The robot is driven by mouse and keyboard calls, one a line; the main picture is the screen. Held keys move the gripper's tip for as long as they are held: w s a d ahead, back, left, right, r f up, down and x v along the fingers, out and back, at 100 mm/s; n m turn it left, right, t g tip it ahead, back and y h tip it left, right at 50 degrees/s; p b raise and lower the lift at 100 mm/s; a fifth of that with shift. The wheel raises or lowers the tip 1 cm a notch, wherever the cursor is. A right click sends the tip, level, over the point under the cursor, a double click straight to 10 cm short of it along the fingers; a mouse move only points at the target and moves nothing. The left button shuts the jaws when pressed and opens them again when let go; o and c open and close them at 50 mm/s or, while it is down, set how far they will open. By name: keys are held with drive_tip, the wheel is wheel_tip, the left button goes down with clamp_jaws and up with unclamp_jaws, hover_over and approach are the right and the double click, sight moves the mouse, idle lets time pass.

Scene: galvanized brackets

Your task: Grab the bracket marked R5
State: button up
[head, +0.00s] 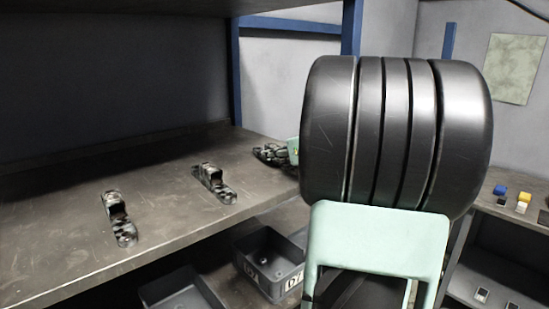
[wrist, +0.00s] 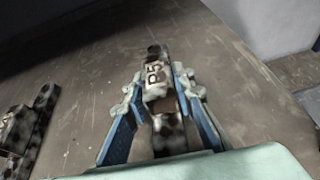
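Three speckled dark brackets lie on the grey shelf. In the wrist view, a bracket (wrist: 163,100) between my fingers has a pale label that reads like "R5" or "P5"; the first letter is unclear. In the head view it is the farthest bracket (head: 269,154), beside a pale green part of my gripper (head: 293,151). My gripper (wrist: 160,92) has its blue fingers and pale green pads on both sides of this bracket, very close. I cannot tell whether both pads press on it. The bracket appears to rest on the shelf.
A middle bracket (head: 213,183) and a nearer bracket (head: 118,217) lie to the left; one shows in the wrist view (wrist: 22,128). Dark bins (head: 268,262) stand on a lower level. A blue post (head: 351,28) stands behind my arm. Small coloured items (head: 523,198) sit at right.

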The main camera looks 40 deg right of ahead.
clamp_jaws()
drive_tip(key=shift+r, duration=0.1)
drive_tip(key=shift+r, duration=0.1)
